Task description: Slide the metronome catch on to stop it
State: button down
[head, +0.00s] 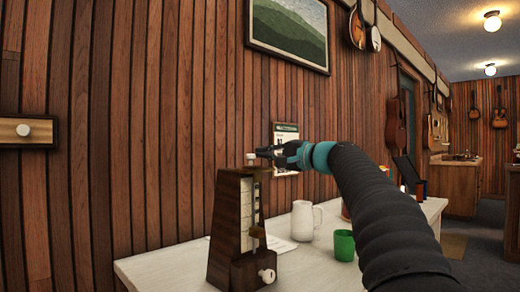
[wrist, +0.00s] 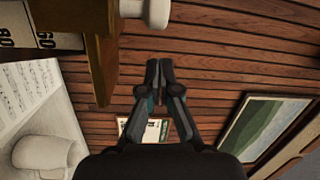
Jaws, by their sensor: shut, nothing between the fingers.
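The metronome (head: 224,228) is a dark wooden upright case with a pale scale on its front, standing on the white counter. A white knob (head: 251,157) on a wooden piece at its top looks like the catch. The knob also shows at the top edge of the wrist view (wrist: 153,12), beside the wooden part (wrist: 101,52). A second white knob (head: 267,275) is low on the case. My gripper (head: 259,153) is shut and empty, level with the top knob. In the wrist view its fingertips (wrist: 159,66) appear apart from the knob; in the head view they overlap it.
On the counter (head: 150,268) stand a white pitcher (head: 303,221) and a green cup (head: 344,245), right of the metronome. Sheet music (wrist: 24,92) lies behind it. The plank wall (head: 150,130) is close behind, with a framed picture (head: 289,35) and a small calendar (head: 286,131).

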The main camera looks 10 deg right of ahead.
jog(key=b+v, duration=0.2)
jog(key=v, duration=0.8)
jog(key=shift+s+d, duration=0.1)
